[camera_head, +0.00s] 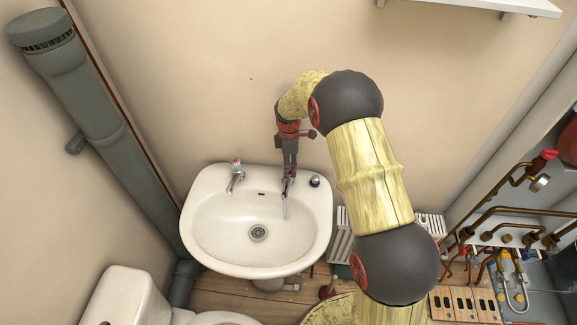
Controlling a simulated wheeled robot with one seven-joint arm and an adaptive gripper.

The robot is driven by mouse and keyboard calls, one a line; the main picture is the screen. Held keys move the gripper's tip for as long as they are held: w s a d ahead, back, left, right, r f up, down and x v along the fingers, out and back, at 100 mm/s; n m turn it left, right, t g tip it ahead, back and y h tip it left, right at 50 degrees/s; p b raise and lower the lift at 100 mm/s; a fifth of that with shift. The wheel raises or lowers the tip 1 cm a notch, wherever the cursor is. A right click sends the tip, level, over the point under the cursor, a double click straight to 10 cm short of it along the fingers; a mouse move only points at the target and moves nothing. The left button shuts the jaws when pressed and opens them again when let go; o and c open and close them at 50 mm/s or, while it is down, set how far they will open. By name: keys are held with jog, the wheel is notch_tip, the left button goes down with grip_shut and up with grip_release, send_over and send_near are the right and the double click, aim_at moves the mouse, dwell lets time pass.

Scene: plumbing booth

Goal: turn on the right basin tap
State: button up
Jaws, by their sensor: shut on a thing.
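The white basin (205,243) is on the wall, with a drain in its bowl. The right basin tap (285,192) stands on its back rim, mostly hidden under my gripper. My gripper (289,178) points down from above and is shut on the top of this tap. A thin pale bluish streak, which looks like running water, drops from the tap's spout into the bowl. The left basin tap (236,174), chrome with a red mark on top, stands apart on the left of the rim.
A grey waste pipe (95,110) runs down the left. A white toilet (125,300) is at the lower left. Copper pipes and valves (515,215) are at the right. A white shelf (475,6) is above.

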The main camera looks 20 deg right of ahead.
jog(key=shift+w, duration=0.1)
jog(key=o, duration=1.2)
jog(key=shift+c, duration=0.2)
notch_tip(320, 180, up, 12)
dwell(0.4)
